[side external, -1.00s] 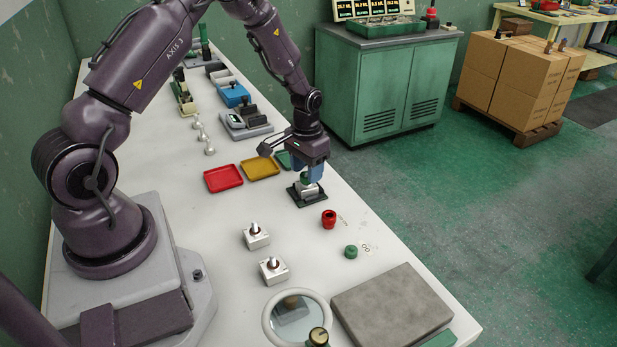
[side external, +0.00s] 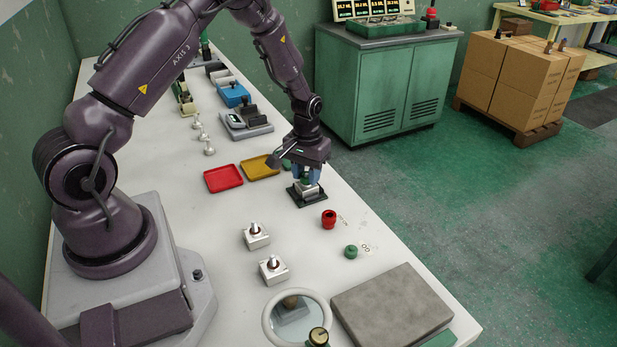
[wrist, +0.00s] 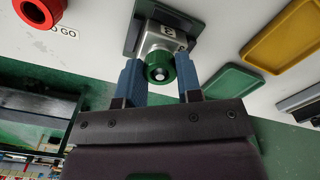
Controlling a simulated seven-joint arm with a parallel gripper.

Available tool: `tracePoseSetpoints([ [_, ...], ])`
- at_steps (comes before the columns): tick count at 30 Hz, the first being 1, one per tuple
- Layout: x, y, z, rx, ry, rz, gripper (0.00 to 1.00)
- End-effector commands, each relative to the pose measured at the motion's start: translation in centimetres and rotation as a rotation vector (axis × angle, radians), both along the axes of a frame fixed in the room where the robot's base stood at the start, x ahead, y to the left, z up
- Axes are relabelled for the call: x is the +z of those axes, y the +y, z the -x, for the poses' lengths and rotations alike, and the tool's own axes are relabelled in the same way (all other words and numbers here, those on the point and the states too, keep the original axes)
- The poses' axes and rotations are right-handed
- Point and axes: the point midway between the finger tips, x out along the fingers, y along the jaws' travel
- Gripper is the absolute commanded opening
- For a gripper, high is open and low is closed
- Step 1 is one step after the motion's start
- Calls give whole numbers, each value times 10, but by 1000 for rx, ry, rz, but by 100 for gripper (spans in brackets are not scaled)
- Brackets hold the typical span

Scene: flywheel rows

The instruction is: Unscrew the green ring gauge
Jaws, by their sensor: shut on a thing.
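The green ring gauge (wrist: 160,68) sits on a silver block (wrist: 160,42) with a number on its faces. The block stands on a dark base plate (side external: 306,197) on the white table. My gripper (wrist: 158,80) has its two blue fingers on either side of the green ring, shut on it. In the side view my gripper (side external: 307,176) points down over the block, and the fingers largely hide the ring.
A red ring (side external: 329,219) and another green ring (side external: 351,252) lie nearer the camera. Two silver blocks with studs (side external: 257,236) stand to the left. Red (side external: 223,179) and yellow (side external: 259,168) trays lie beside the fixture; a green tray (wrist: 231,84) is close to my fingers.

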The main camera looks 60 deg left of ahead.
Motion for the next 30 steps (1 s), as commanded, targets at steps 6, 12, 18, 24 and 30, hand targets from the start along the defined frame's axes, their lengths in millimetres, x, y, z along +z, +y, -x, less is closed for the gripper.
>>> tracePoseSetpoints([
  [6,1,0,-1,127,-2,0,4],
  [12,1,0,-1,137,-2,0,4],
  [18,1,0,-1,418,-3,-2,4],
  [24,1,0,-1,568,-4,0,4],
  [30,1,0,-1,567,-3,0,4],
])
